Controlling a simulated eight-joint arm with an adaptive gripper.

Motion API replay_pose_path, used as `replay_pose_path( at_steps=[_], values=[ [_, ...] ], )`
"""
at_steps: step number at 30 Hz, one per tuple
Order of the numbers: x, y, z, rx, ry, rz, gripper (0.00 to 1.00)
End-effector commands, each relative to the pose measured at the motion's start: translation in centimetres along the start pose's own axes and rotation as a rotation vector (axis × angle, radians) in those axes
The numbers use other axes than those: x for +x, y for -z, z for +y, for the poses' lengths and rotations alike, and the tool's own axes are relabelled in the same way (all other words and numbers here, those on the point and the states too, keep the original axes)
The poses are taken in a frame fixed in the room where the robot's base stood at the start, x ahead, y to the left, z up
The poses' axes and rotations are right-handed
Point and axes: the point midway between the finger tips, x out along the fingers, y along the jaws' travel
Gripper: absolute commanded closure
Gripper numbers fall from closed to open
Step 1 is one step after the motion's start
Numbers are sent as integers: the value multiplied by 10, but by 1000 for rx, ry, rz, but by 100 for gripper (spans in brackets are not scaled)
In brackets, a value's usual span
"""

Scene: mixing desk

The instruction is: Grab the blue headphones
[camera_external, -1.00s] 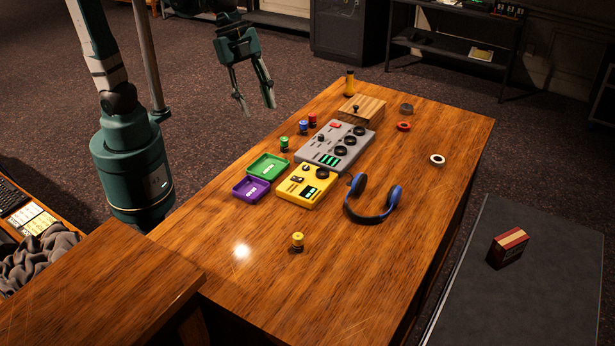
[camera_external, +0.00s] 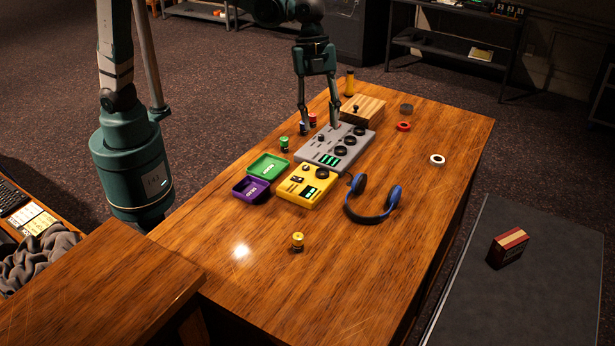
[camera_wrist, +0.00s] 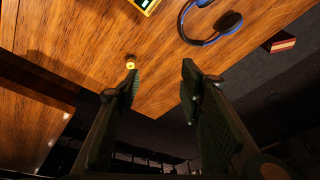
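The blue headphones (camera_external: 373,207) lie on the wooden desk, right of the yellow device, with dark ear cups and a blue band. They also show at the top of the wrist view (camera_wrist: 213,36), partly cut off by the frame edge. My gripper (camera_external: 320,128) is open, fingers pointing down, and appears above the grey mixer in the external view, up and left of the headphones. In the wrist view its two fingers (camera_wrist: 160,68) are spread with nothing between them, and the headphones are apart from them.
The grey mixer (camera_external: 335,147), yellow device (camera_external: 306,187), green tray (camera_external: 268,167) and purple tray (camera_external: 250,188) stand left of the headphones. A wooden box (camera_external: 362,108), red ring (camera_external: 403,126) and white roll (camera_external: 437,160) lie farther back. A yellow jar (camera_external: 297,241) stands in front. Desk right of the headphones is clear.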

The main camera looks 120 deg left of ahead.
Motion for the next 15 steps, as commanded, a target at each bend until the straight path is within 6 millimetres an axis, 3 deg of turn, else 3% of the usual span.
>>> replay_pose_path(
  at_steps=[15],
  values=[
    [56,1,-86,187,-93,9,62]
  ],
)
